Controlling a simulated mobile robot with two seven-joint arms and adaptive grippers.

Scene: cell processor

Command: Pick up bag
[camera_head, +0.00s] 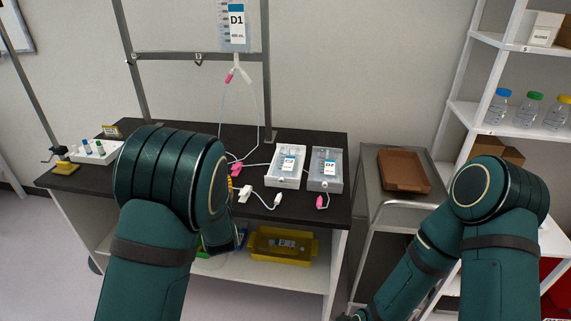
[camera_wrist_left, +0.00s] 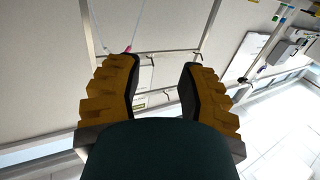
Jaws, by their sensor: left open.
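A clear bag labelled D1 (camera_head: 234,30) hangs from the metal stand, with tubes and a pink clamp below it. Two more bags, labelled C2 (camera_head: 288,163) and D2 (camera_head: 328,166), lie in white trays on the dark bench, with tubing and connectors in front. My left arm covers the bench's left-middle part and hides most of its hand in the head view. In the left wrist view my left gripper (camera_wrist_left: 158,70) is open, its yellow-brown fingers apart with no bag between them. My right arm is at the right; its gripper does not show clearly.
A white rack with small vials (camera_head: 95,150) stands on the bench's left. The metal stand (camera_head: 268,95) rises behind. A yellow tray (camera_head: 280,260) sits on the lower shelf. A cart (camera_head: 370,185) with a brown tray (camera_head: 402,171) and shelves with bottles (camera_head: 527,108) stand at the right.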

